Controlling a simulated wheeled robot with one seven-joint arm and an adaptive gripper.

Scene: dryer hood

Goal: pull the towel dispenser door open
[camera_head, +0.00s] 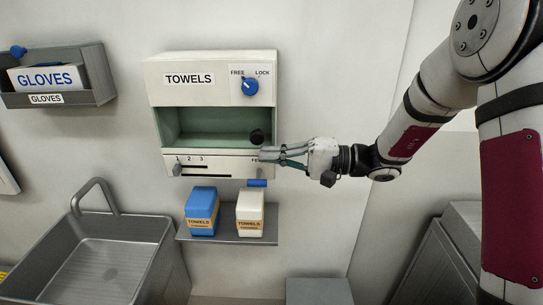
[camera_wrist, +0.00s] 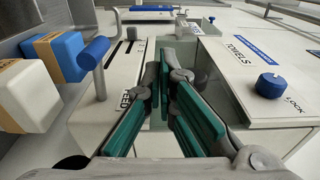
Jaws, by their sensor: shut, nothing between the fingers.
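The towel dispenser (camera_head: 212,66) is a white wall box labelled TOWELS, with a wide recess (camera_head: 205,122) lined in pale green. I cannot clearly tell the door from the housing. A blue knob (camera_head: 250,87) sits between FREE and LOCK, its pale mark seemingly towards FREE; it also shows in the wrist view (camera_wrist: 270,85). A dark round knob (camera_head: 256,136) is at the recess's lower right. My gripper (camera_head: 264,153) is shut and empty at the right end of the lower panel, just below the dark knob. In the wrist view its teal fingers (camera_wrist: 165,78) reach between housing and panel; contact is unclear.
The lower panel has a numbered slider (camera_head: 177,169) and a blue-ended feed lever (camera_head: 257,183), close to my fingers in the wrist view (camera_wrist: 93,53). Below, a shelf holds blue (camera_head: 201,210) and white (camera_head: 250,213) towel boxes. A sink (camera_head: 110,265) stands lower left.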

